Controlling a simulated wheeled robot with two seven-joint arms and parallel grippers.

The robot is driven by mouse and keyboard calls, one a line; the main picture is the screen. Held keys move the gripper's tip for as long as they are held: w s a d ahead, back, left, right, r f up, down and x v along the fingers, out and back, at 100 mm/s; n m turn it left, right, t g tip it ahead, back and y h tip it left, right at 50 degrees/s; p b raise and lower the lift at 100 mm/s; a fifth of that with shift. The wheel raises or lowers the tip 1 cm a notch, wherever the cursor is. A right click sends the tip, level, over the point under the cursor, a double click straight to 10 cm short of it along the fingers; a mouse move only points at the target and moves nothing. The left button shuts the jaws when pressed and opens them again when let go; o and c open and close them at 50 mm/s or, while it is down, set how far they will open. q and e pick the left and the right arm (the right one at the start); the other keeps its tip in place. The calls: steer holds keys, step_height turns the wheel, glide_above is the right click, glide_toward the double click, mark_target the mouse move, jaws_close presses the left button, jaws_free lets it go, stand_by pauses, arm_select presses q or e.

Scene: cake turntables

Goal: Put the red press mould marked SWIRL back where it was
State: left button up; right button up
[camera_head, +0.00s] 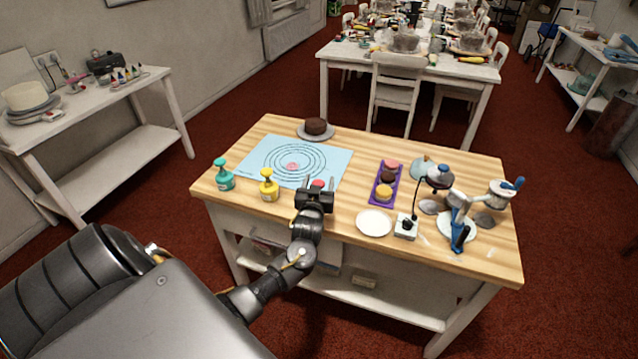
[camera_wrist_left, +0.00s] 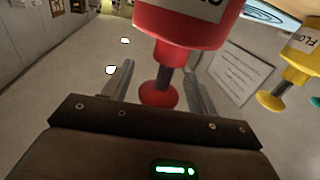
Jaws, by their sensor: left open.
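The red press mould (camera_head: 318,184) stands near the front edge of the blue ringed mat, mostly hidden behind my left gripper (camera_head: 319,186) in the head view. In the left wrist view the red mould (camera_wrist_left: 180,25) is large, with a pale label cut off at the top edge; its stem and red knob (camera_wrist_left: 158,95) lie between the fingers. My left gripper (camera_wrist_left: 157,75) is open around the stem and knob. A yellow press mould (camera_head: 268,187) and a teal one (camera_head: 223,177) stand to the left. My right gripper is not in view.
The blue mat (camera_head: 258,154) bears printed rings and a pink piece (camera_head: 292,166). A purple tray (camera_head: 376,194) of small cakes, a white plate (camera_head: 374,223), a switch box (camera_head: 406,227) and a blue-handled device (camera_head: 460,235) stand to the right. A brown cake (camera_head: 316,126) is behind.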

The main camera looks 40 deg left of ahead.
arm_select(q)
steer(key=shift+r, duration=0.1)
steer(key=b+v, duration=0.1)
steer(key=v, duration=1.1)
